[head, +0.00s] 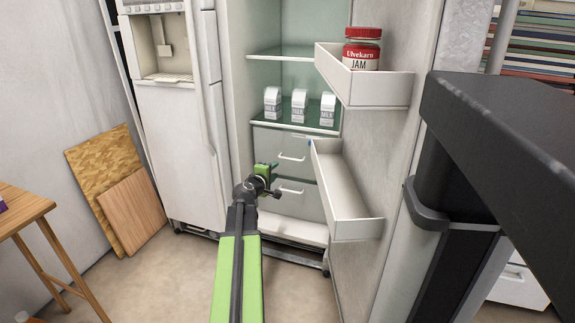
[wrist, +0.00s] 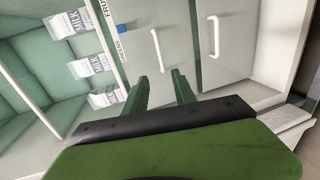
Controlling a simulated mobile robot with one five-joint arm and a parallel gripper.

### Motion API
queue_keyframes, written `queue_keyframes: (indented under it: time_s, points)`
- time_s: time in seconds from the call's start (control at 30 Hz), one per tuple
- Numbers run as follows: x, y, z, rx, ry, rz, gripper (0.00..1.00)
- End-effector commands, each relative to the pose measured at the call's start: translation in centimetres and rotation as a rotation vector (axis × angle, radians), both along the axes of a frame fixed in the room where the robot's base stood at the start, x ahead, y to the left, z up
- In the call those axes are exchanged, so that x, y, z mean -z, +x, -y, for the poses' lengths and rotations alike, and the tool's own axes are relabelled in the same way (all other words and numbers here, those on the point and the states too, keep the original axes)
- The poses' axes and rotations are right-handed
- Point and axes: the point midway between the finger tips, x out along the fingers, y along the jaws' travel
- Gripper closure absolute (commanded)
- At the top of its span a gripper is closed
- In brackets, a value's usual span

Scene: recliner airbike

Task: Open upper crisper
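The upper crisper (head: 270,138) is a grey drawer below the fridge's lower glass shelf. It looks shut, and its white handle (head: 292,157) is clear of my gripper in the head view. The lower crisper (head: 312,205) is directly beneath it and also looks shut. My gripper (head: 270,172) is green, in front of the drawers. In the wrist view, turned sideways, its two fingers (wrist: 158,78) are apart with nothing between them. They point at the upper crisper (wrist: 135,45), near one end of its handle (wrist: 157,50). I cannot tell the remaining distance or any contact.
Milk cartons (head: 299,105) stand on the glass shelf (head: 318,121) above. The open fridge door has a low bin (head: 357,226) close right of my gripper and an upper bin (head: 385,92) holding a jam jar (head: 362,50).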

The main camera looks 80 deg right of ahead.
Motion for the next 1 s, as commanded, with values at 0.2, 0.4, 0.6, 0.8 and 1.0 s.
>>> queue_keyframes:
  time_s: [0.2, 0.4, 0.6, 0.8, 1.0]
  points:
    - [1.3, -0.8, 5.2, 0.001, 0.001, 0.002, 0.68]
    - [2.4, -1.7, 10.1, 0.001, 0.001, 0.002, 0.68]
    - [3.2, -2.5, 14.0, 0.0, 0.001, 0.002, 0.68]
    - [3.5, -2.9, 15.7, -0.001, 0.001, 0.002, 0.68]
    - [3.5, -2.9, 15.8, -0.001, 0.001, 0.002, 0.68]
